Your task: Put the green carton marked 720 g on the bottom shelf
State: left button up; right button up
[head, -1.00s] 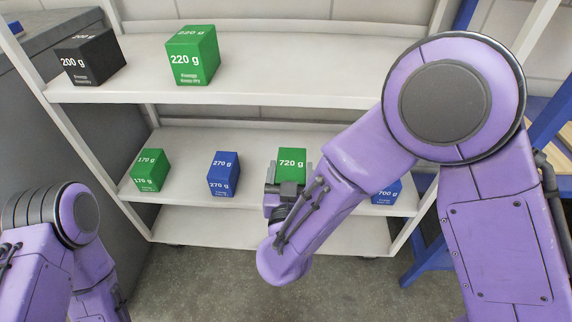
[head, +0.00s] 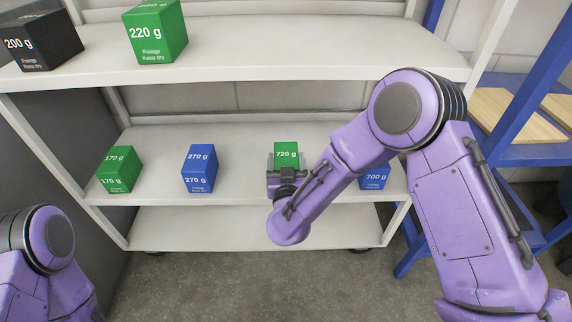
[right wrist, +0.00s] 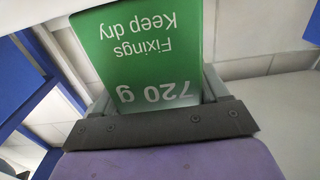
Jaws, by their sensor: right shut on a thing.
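The green carton marked 720 g (head: 286,152) is at the middle shelf (head: 235,188), between the blue 270 g carton and the blue 700 g carton. My right gripper (head: 286,172) is shut on it from the front. In the right wrist view the carton (right wrist: 150,45) fills the space between the fingers, its label upside down. I cannot tell whether its base touches the shelf. The bottom shelf (head: 250,228) below looks empty where it shows. My left arm shows at the lower left, but its gripper is out of view.
On the middle shelf stand a green 170 g carton (head: 119,169), a blue 270 g carton (head: 199,168) and a blue 700 g carton (head: 375,177), partly behind my right arm. The top shelf (head: 300,58) holds a black 200 g carton (head: 40,40) and a green 220 g carton (head: 155,32). A blue frame (head: 520,150) stands at right.

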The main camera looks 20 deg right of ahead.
jog(key=o, duration=1.7)
jog(key=shift+s+a+r, duration=0.1)
jog(key=shift+s+r, duration=0.05)
jog(key=shift+s, duration=0.1)
jog(key=p+v, duration=0.3)
jog(key=v, duration=0.8)
jog(key=shift+s+a, duration=0.1)
jog(key=shift+s, duration=0.2)
